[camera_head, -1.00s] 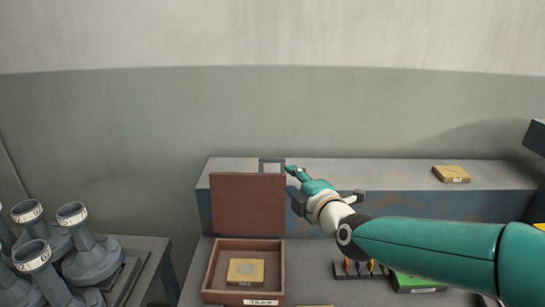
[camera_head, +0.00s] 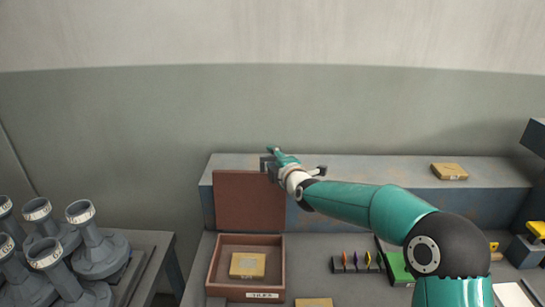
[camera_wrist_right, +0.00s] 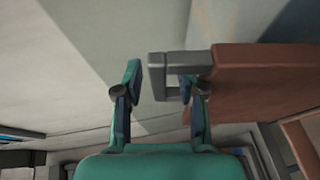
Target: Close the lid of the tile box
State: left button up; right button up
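The tile box (camera_head: 212,270) is reddish brown and holds a tan tile (camera_head: 247,265). Its lid (camera_head: 248,203) stands upright at the back of the box; it also shows in the right wrist view (camera_wrist_right: 260,85). A grey handle (camera_wrist_right: 178,57) sticks out from the lid's edge. My right gripper (camera_head: 273,158) is at the lid's top right corner. In the wrist view its fingers (camera_wrist_right: 160,88) are apart, one beside the handle and the other overlapping the handle's opening. I cannot tell whether they touch it. My left gripper is not in view.
A grey ledge (camera_head: 400,180) runs behind the lid, with a tan tile (camera_head: 449,171) on it. Colored pegs (camera_head: 357,262) and a green item (camera_head: 397,268) lie right of the box. Several grey funnel-like stands (camera_head: 95,245) crowd the left side table.

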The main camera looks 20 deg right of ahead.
jog(key=shift+w, duration=0.1)
jog(key=shift+c, duration=0.3)
jog(key=shift+f, duration=0.1)
grip_shut()
jog(key=shift+s+a+f+b, duration=0.2)
jog(key=shift+s+b, duration=0.1)
jog(key=shift+b, duration=0.4)
jog(key=s+a+n+t+b, duration=0.1)
jog(key=s+b, duration=0.5)
jog(key=b, duration=0.6)
jog(key=s+a+f+n+t+y+b, duration=0.1)
jog(key=s+t+b, duration=0.4)
jog(key=b, duration=0.6)
jog(key=shift+s+a+f+n+y+b, duration=0.35)
jog(key=shift+s+a+n, duration=0.25)
jog(key=shift+s+a, duration=0.4)
jog(key=shift+s+d+r, duration=0.1)
jog(key=shift+d+r, duration=0.05)
